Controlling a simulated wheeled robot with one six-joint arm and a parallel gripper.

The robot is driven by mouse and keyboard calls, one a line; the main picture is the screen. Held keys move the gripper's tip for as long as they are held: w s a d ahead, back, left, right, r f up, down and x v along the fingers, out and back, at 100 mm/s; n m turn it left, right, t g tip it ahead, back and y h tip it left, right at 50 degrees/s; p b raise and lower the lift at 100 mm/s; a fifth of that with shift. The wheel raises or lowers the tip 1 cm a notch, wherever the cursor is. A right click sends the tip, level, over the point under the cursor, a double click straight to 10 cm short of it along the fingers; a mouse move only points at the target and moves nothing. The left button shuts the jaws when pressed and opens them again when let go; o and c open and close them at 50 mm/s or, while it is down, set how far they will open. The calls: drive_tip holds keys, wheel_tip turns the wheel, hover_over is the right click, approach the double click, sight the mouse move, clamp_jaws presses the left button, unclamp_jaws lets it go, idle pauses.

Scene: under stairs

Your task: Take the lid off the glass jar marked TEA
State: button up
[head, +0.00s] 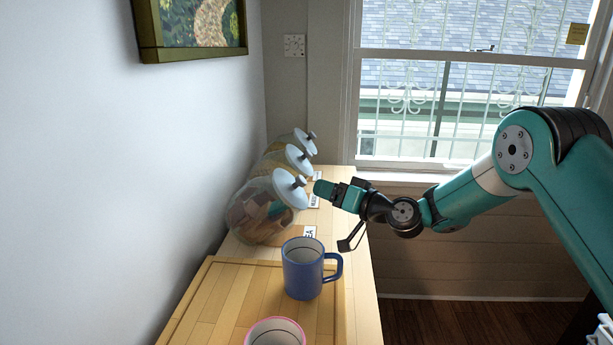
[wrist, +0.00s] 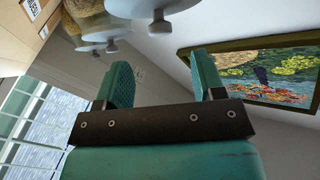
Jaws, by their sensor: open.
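Three tilted glass jars with pale lids stand in a row along the wall. The nearest jar (head: 258,212) holds brown and coloured packets. A label (head: 310,232) beside it shows "EA", its first letter unclear. Its lid (head: 288,190) is on the mouth, with a dark knob facing right. My gripper (head: 320,188) is just right of that knob in the head view; whether it touches cannot be told. In the wrist view my gripper (wrist: 163,78) is open and empty between its fingers. A lid (wrist: 148,6) with its knob shows beyond the fingertips, at the top edge.
Two more lidded jars (head: 272,164) stand behind, close together. A blue mug (head: 302,272) and a pink-rimmed mug (head: 275,333) stand in front on a wooden board (head: 215,292). The wall is close on the left, with a framed picture (head: 193,27). A window (head: 470,90) is at the back.

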sight(305, 182)
drive_tip(key=p+x, duration=0.2)
drive_tip(key=x, duration=0.5)
drive_tip(key=shift+w+a, duration=0.15)
drive_tip(key=shift+a, duration=0.05)
drive_tip(key=shift+c, duration=0.3)
clamp_jaws()
